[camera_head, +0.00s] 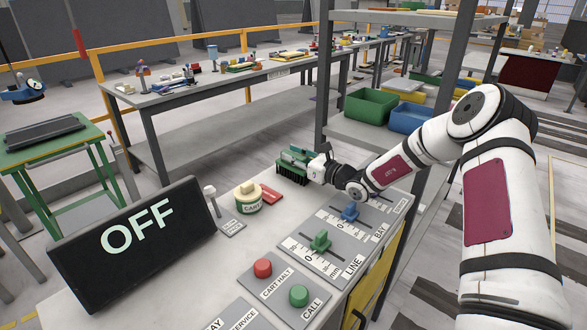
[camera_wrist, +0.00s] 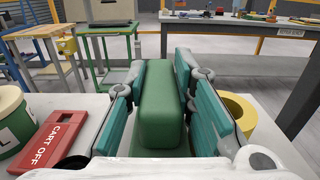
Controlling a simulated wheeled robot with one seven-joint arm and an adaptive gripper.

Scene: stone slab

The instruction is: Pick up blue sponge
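No blue sponge is clear to me in either view. My gripper (camera_head: 303,160) is at the far edge of the grey slab, at a green brush (camera_head: 291,172) with dark bristles pointing down. In the wrist view the green body of this brush (camera_wrist: 162,105) stands upright between the two teal-padded fingers of my gripper (camera_wrist: 163,85). The pads lie close along both its sides; I cannot tell whether they press on it. Its underside is hidden in the wrist view.
A red CART OFF block (camera_wrist: 52,140) and a cream-green can (camera_head: 248,199) lie left of my gripper. A yellow ring (camera_wrist: 240,115) is close on its right. Slider panels (camera_head: 330,240), buttons (camera_head: 263,268) and a black OFF sign (camera_head: 135,240) occupy the nearer slab.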

